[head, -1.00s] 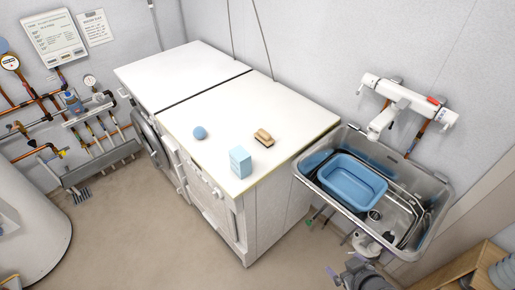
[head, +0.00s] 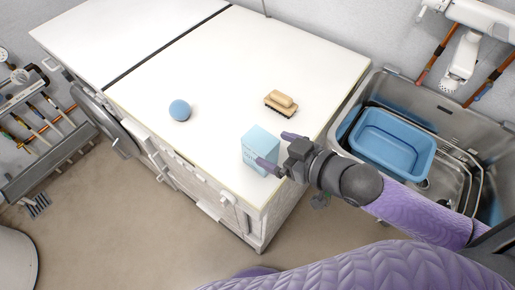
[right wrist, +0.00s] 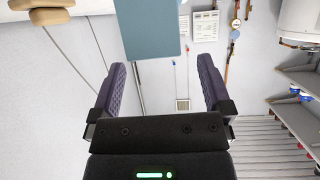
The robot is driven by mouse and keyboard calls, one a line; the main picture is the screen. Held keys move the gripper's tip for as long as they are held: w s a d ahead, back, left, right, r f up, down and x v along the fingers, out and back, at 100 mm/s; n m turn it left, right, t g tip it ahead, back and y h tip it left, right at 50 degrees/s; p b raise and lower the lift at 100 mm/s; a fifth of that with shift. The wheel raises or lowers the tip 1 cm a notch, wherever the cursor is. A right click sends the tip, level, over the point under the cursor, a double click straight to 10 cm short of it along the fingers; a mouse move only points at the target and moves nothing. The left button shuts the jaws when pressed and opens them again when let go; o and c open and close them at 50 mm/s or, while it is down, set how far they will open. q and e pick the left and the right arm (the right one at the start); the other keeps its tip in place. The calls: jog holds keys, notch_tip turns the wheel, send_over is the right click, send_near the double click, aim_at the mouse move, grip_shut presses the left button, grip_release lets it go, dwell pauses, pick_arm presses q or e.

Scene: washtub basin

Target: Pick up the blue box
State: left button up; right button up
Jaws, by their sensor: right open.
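The light-blue box (head: 251,146) stands upright on the white worktop, close to its front right edge. My right gripper (head: 272,149) reaches in from the right at the box. It is open: one finger overlaps the box's near right side in the head view, and the other is beside its far right side. In the right wrist view, the blue box (right wrist: 151,28) shows at the top between the two spread fingers of the right gripper (right wrist: 162,63), around their tips. Contact cannot be told. My left gripper is not in view.
A blue ball (head: 180,110) lies left of the box on the white worktop (head: 220,75). A wooden brush (head: 281,102) lies behind the box and also shows in the wrist view (right wrist: 48,12). A metal sink (head: 450,105) with a blue basin (head: 392,139) is at the right.

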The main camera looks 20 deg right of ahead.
aim_at(261, 142)
jog(key=x, duration=0.1)
jog(key=b+x, duration=0.1)
jog(key=x, duration=0.1)
jog(key=b+x, duration=0.1)
jog(key=x, duration=0.1)
jog(key=shift+d+f, duration=0.3)
jog(key=shift+f, duration=0.05)
jog(key=shift+w+a+f, duration=0.1)
jog(key=shift+w+a, duration=0.1)
jog(key=shift+w, duration=0.1)
jog(key=shift+c, duration=0.7)
jog(key=c, duration=1.1)
